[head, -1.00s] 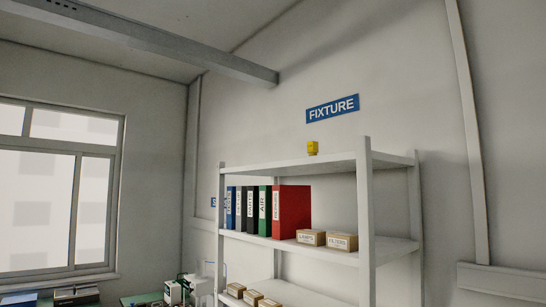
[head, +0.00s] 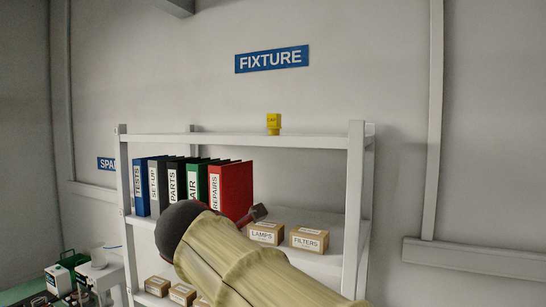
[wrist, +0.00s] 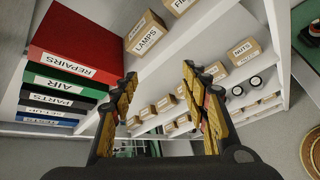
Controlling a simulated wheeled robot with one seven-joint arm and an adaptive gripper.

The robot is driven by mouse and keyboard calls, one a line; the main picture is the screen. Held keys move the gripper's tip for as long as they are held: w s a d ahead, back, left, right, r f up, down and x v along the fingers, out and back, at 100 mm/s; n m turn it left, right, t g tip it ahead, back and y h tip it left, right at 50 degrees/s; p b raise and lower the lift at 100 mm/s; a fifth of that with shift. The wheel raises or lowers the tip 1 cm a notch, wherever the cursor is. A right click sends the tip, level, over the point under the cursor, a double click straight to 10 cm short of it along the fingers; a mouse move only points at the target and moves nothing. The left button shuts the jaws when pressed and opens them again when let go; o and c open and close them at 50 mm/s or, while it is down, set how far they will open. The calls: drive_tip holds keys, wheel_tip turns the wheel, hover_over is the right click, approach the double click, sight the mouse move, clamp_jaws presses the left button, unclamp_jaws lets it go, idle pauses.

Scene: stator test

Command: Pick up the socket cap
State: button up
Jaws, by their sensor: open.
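A small yellow block marked "CAP" (head: 273,123), which looks like the socket cap, stands upright on the top shelf (head: 240,140) under the "FIXTURE" sign. It is not visible in the wrist view. My gripper (wrist: 160,76) is open and empty in the wrist view, its two fingers wide apart in front of the shelving. In the head view my arm rises from the bottom, below the cap and well apart from it; the gripper is mostly hidden behind the arm there.
Binders (head: 190,185) and boxes marked LAMPS (head: 265,233) and FILTERS (head: 309,239) fill much of the second shelf. A right post (head: 355,190) stands beside them. Smaller boxes (head: 182,294) lie lower. The top shelf around the cap is clear.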

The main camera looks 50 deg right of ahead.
sight(272, 117)
drive_tip(key=w+d+r+n+h+p, duration=0.1)
drive_tip(key=d+r+n+h+p, duration=0.1)
drive_tip(key=r, duration=0.7)
drive_tip(key=w+d+r+n+g+h+p, duration=0.1)
drive_tip(key=d+r+n+h+p, duration=0.1)
drive_tip(key=r, duration=0.8)
drive_tip(key=w+d+r+n+h+p, duration=0.1)
drive_tip(key=d+r+p, duration=0.3)
drive_tip(key=r, duration=0.5)
drive_tip(key=shift+w+d+r+n+h, duration=0.1)
drive_tip(key=shift+d+r+n+h, duration=0.05)
drive_tip(key=shift+d+n+h, duration=0.3)
drive_tip(key=shift+w+d+r+n+h, duration=0.1)
drive_tip(key=shift+d+r+n+h, duration=0.05)
drive_tip(key=shift+d+n+h, duration=0.3)
drive_tip(key=shift+d+r, duration=0.2)
drive_tip(key=shift+d, duration=0.1)
drive_tip(key=shift+x, duration=0.85)
drive_tip(key=x, duration=0.2)
drive_tip(key=p+x, duration=0.2)
drive_tip(key=x, duration=0.1)
drive_tip(key=shift+w+d+f, duration=0.2)
drive_tip(key=shift+w+f, duration=0.05)
drive_tip(key=shift+w, duration=0.15)
drive_tip(key=shift+s+a, duration=0.15)
drive_tip(key=shift+a, duration=0.05)
drive_tip(key=shift+c, duration=0.2)
drive_tip(key=shift+d, duration=0.15)
drive_tip(key=c, duration=1.1)
drive_tip(key=shift+r, duration=0.1)
